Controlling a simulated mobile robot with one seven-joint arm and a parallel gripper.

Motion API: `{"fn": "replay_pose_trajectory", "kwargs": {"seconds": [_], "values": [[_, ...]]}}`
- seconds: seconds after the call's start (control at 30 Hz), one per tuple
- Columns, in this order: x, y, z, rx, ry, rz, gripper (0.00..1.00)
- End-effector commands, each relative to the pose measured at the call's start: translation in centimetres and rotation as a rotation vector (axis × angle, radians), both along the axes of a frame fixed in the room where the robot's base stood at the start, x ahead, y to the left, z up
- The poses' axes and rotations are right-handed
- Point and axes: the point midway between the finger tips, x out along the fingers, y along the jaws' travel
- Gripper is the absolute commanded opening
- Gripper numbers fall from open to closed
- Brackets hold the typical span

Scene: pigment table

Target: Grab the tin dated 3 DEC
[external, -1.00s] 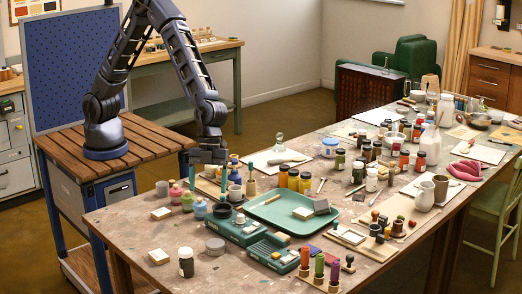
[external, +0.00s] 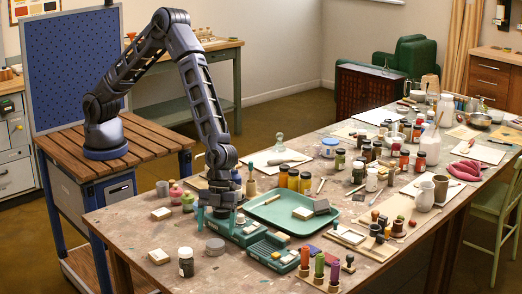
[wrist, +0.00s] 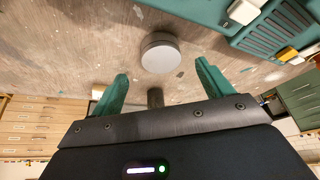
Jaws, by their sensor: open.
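A low round grey tin (external: 215,246) lies flat on the table near the front, left of the green device. It also shows in the wrist view (wrist: 160,54), ahead of my fingers and roughly centred between them. No date is readable on it in either view. My gripper (external: 217,222) is just behind the tin in the external view, pointing down. In the wrist view my gripper (wrist: 161,76) has its two teal fingers wide apart with nothing between them. The tin is apart from both fingers.
A green device (external: 275,248) stands close on the right of the tin, with a green tray (external: 270,205) behind it. A dark jar with a pale lid (external: 186,262) stands front left. White blocks (external: 159,257) lie further left.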

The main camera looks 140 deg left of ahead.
Motion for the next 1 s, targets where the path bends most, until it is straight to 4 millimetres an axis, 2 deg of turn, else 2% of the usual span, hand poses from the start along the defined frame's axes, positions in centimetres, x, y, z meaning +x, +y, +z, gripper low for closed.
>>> {"fn": "replay_pose_trajectory", "kwargs": {"seconds": [0.4, 0.67, 0.9, 0.93, 1.0], "values": [[1.1, -1.3, -4.3, 0.001, 0.001, -0.001, 0.79], [1.2, -1.4, -4.7, 0.001, 0.000, -0.001, 0.79], [1.2, -1.4, -4.7, 0.001, 0.000, -0.001, 0.34], [1.2, -1.4, -4.7, 0.001, 0.000, -0.001, 0.29], [1.2, -1.4, -4.7, 0.000, 0.000, -0.001, 0.29]]}}
